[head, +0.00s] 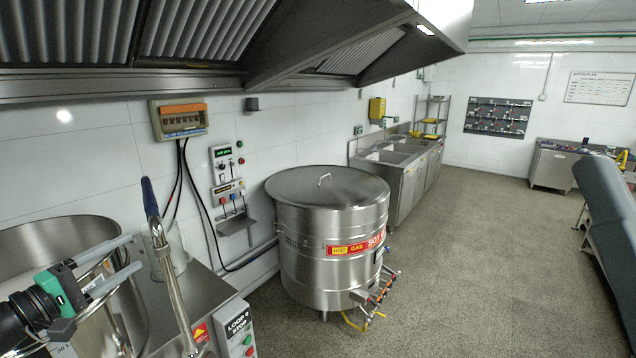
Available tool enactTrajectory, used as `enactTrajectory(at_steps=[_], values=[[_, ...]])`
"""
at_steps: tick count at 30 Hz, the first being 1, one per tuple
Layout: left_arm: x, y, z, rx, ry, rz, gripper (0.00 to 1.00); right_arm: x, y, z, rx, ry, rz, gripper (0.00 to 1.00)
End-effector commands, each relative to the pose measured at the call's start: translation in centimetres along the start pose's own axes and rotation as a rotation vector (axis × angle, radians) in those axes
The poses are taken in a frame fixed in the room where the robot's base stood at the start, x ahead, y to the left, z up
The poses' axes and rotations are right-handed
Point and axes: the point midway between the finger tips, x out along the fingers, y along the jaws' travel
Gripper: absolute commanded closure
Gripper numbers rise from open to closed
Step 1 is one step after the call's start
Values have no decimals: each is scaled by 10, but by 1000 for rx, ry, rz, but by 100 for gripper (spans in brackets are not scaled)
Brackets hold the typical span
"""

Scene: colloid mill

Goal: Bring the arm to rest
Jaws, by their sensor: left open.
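My left gripper (112,267) comes in at the lower left. Its two long grey fingers stand apart with nothing between them, in front of a large steel vessel (60,232). A steel pipe lever with a blue grip (150,197) rises just to the right of the fingertips. Whether the fingers touch the vessel or the lever, I cannot tell. My right gripper does not show.
A steel counter (190,292) holds a stop button box (238,328). A lidded steel kettle (330,230) with front valves stands right of it. Control boxes (228,165) hang on the wall under a hood (300,50). The floor (480,260) at right is mostly clear.

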Motion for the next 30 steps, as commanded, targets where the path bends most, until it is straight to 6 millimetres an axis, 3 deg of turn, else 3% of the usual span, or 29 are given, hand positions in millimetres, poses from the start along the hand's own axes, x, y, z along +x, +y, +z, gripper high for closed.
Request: enactTrajectory(at_steps=[3, 8, 14, 19, 23, 27, 30], values=[[22, -20, 31, -22, -54, -18, 30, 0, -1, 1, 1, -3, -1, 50], [49, -23, 80, 25, -131, -3, 30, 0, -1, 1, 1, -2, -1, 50], [75, -7, 150, 231, -197, 27, 30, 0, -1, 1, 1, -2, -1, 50], [82, 25, 216, 537, -191, 94, 30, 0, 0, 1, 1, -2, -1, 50], [62, 72, 268, 860, -88, 200, 30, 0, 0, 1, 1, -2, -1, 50], [10, 134, 301, 1171, 136, 325, 30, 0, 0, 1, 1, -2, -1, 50], [-39, 173, 310, 1334, 337, 392, 30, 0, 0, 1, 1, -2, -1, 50]])
